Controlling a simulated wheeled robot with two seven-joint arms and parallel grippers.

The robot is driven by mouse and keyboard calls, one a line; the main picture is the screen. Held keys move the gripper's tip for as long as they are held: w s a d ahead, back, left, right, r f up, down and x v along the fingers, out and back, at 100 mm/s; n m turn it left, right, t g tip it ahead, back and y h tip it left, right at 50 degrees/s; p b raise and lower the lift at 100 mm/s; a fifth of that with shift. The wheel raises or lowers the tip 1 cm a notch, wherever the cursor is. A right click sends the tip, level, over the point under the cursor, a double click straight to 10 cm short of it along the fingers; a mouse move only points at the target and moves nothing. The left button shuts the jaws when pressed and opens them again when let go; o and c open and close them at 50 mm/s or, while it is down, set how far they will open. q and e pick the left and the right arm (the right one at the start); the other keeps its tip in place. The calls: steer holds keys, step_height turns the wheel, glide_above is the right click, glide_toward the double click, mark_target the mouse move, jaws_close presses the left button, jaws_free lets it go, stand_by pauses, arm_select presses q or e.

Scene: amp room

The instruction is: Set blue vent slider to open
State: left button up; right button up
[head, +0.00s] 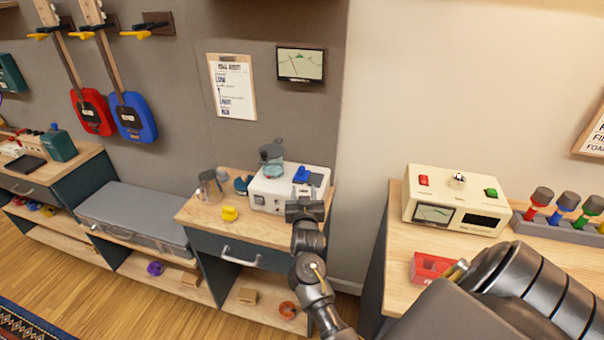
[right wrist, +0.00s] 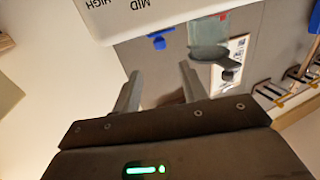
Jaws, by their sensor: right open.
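The blue vent slider (head: 301,174) sits on top of a white device box (head: 268,191) on the wooden cabinet, toward the box's right side. In the right wrist view the blue slider (right wrist: 160,42) shows past the edge of the white box (right wrist: 130,18), whose face reads "MID" and "HIGH". My right gripper (head: 304,206) is at the front right of the box, just below the slider in the head view. In the right wrist view its fingers (right wrist: 158,88) are apart with nothing between them. I cannot tell the slider's exact setting. My left gripper is not in view.
A clear jar with a dark top (head: 272,158) stands at the box's back left. A metal pitcher (head: 210,187), a yellow object (head: 229,213) and a teal object (head: 242,185) are left of the box. A cream device (head: 455,200) stands on the right bench.

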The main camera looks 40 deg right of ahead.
mark_target(302, 171)
steer(key=p+x, duration=0.2)
steer(key=x, duration=0.8)
steer(key=shift+w+d, duration=0.1)
steer(key=shift+w, duration=0.05)
jaws_close()
